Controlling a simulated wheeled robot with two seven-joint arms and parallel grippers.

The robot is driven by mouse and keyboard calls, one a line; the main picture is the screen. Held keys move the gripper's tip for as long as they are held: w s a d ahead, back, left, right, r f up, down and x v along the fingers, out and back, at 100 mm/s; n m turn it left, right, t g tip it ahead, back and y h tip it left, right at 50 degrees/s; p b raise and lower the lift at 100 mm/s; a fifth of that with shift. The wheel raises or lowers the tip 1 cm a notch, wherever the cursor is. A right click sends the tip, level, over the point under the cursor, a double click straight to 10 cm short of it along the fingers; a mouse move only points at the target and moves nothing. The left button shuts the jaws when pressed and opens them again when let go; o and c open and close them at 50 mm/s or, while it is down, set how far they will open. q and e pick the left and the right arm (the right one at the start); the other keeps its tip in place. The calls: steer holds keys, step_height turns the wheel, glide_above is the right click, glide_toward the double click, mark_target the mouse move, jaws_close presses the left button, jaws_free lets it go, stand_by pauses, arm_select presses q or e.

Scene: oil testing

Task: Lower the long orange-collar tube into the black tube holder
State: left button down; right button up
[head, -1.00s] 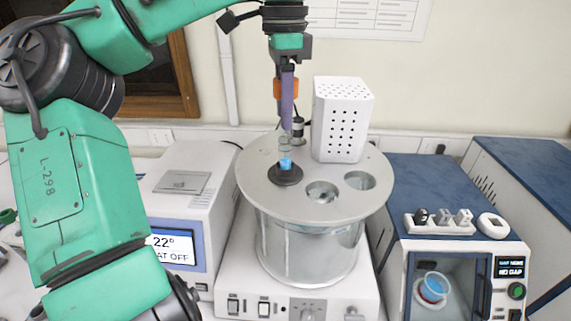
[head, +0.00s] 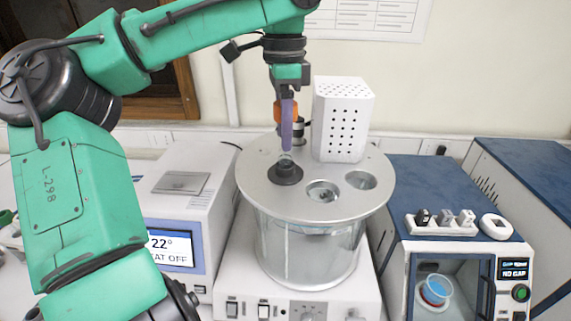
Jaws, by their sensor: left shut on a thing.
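The long tube with an orange collar (head: 281,111) is upright in my left gripper (head: 288,120), partly hidden behind a purple finger. My left gripper is shut on it, above the round metal lid of the bath. The black tube holder (head: 286,174) is a black ring on the left of that lid. The clear lower end of the tube (head: 286,157) is at the holder's opening; the blue tip is no longer visible, hidden in or behind the holder. My right gripper is not in view.
The metal lid (head: 331,209) has two open holes (head: 322,191) to the right of the holder. A white perforated box (head: 340,118) stands at its back. A white instrument with a screen (head: 170,249) is left, a blue-topped unit (head: 440,195) right.

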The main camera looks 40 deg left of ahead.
mark_target(284, 160)
arm_select(q)
steer(key=shift+f, duration=1.6)
steer(key=shift+f+b, duration=0.55)
steer(key=shift+f, duration=1.3)
steer(key=shift+c, duration=1)
jaws_free()
step_height(284, 160, up, 14)
steer(key=shift+r+p, duration=0.25)
steer(key=shift+p, duration=0.25)
